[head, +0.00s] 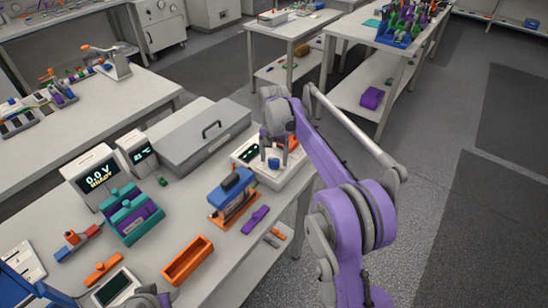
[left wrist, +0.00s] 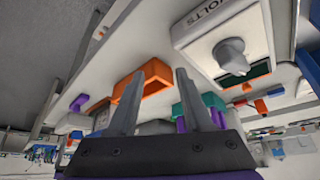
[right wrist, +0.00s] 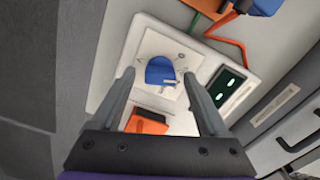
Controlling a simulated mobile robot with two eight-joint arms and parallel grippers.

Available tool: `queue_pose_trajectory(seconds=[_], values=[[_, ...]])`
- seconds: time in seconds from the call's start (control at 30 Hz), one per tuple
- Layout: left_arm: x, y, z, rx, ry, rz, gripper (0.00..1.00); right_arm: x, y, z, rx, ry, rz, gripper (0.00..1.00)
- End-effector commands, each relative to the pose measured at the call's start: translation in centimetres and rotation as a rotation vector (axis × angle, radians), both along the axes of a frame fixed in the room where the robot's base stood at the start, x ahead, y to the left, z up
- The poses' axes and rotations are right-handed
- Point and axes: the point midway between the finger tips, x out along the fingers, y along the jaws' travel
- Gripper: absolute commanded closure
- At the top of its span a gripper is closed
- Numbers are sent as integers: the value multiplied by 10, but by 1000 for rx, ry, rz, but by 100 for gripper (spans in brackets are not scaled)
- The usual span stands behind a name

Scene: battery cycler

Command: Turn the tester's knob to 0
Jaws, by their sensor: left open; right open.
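The white tester (head: 297,172) stands at the right end of the bench, with a dark display and a blue knob (head: 273,163). In the right wrist view the blue knob (right wrist: 160,70) sits on a pale dial plate with small marks too small to read surely; a white mark shows on its lower edge. My right gripper (head: 276,147) is open above the tester. In the right wrist view its fingertips (right wrist: 158,76) lie either side of the knob, apart from it. My left gripper (left wrist: 169,69) is open and empty near the bench's front left.
In the left wrist view a white box marked VOLTS with a grey knob (left wrist: 231,55) is near. An orange tray (head: 188,261), a blue-orange fixture (head: 232,197), a purple piece (head: 255,220) and a grey lidded case (head: 190,137) crowd the bench. An orange block (right wrist: 147,122) is beside the blue knob.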

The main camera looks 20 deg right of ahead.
Motion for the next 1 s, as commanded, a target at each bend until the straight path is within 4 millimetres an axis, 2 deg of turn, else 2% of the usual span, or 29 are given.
queue_pose_trajectory(seconds=[0.23,0.67,1.0], values=[[0,0,0,0,0,0,50,0,0,-1,0,0,0,22],[0,0,0,0,0,0,50,0,0,0,0,0,0,100],[0,0,0,0,0,0,50,0,0,0,0,0,40,100]])
